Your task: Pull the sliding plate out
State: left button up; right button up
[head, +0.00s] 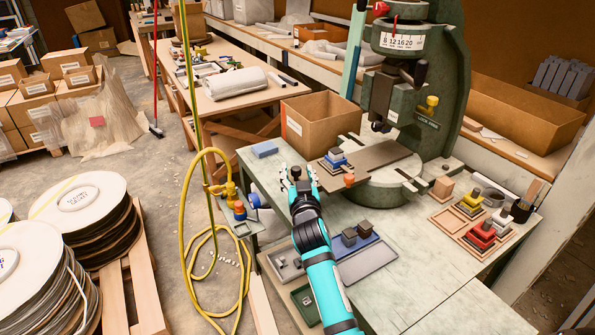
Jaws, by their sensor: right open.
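The sliding plate (378,156) is a flat grey-brown plate on the round green bed of the fly press (447,85), reaching out to the left under the ram. A small stack of blue, white and dark blocks (336,158) sits at its left end. An orange knob (349,180) shows near the plate's front left edge. My right gripper (297,172) is open and seemingly empty, over the left part of the bench, left of the plate and apart from it. My left gripper is out of view.
A cardboard box (322,119) stands behind the plate. A blue block (265,149) lies at the bench's left edge. Wooden trays with red and yellow blocks (480,236) stand right.

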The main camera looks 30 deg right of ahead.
jog(key=v, duration=0.6)
jog(key=shift+d, duration=0.1)
dwell(0.3)
